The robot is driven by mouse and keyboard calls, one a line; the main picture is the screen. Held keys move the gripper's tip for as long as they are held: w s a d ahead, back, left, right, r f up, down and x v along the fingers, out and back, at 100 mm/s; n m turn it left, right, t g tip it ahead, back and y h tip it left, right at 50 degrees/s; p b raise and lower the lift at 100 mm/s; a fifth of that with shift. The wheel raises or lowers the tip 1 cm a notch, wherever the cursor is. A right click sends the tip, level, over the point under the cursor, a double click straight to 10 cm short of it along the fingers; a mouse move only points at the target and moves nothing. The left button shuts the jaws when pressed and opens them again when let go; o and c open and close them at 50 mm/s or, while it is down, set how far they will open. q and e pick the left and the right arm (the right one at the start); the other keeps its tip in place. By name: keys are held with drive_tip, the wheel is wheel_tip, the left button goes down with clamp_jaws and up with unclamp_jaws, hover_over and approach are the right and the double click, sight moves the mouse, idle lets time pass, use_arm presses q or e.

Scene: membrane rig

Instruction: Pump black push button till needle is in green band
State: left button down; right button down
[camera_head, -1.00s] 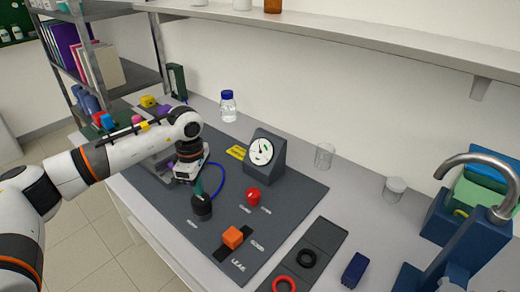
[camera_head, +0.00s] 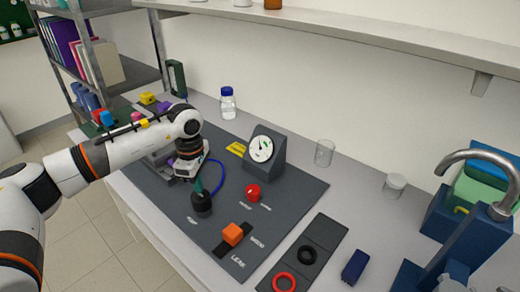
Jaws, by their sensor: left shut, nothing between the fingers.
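The black push button (camera_head: 202,203) stands on the dark rig panel (camera_head: 292,208), left of centre. My left gripper (camera_head: 198,187) points down at the button from above, its fingers shut and empty. The fingertips are at the top of the button; I cannot tell if they press it. The gauge (camera_head: 261,149) is on a grey slanted housing behind the button. It has a white face, a dark needle and a small green band; the needle is too small to read exactly. My right gripper is not in view.
A red knob (camera_head: 253,192) and an orange slider block (camera_head: 233,233) sit right of the button. A blue tube (camera_head: 219,178) curves behind it. A bottle (camera_head: 228,104) and a beaker (camera_head: 324,152) stand behind the panel. A shelf (camera_head: 350,34) overhangs the back.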

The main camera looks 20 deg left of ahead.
sight(200, 195)
use_arm(q)
drive_tip(key=shift+f+b, duration=1.45)
drive_tip(key=shift+f, duration=0.6)
drive_tip(key=shift+r+p, duration=1.15)
drive_tip(key=shift+r, duration=1)
drive_tip(key=shift+f, duration=0.15)
drive_tip(key=shift+f+b, duration=1.6)
drive_tip(key=shift+f, duration=0.4)
drive_tip(key=shift+r+p, duration=1.35)
drive_tip(key=shift+r, duration=0.8)
drive_tip(key=shift+f, duration=0.15)
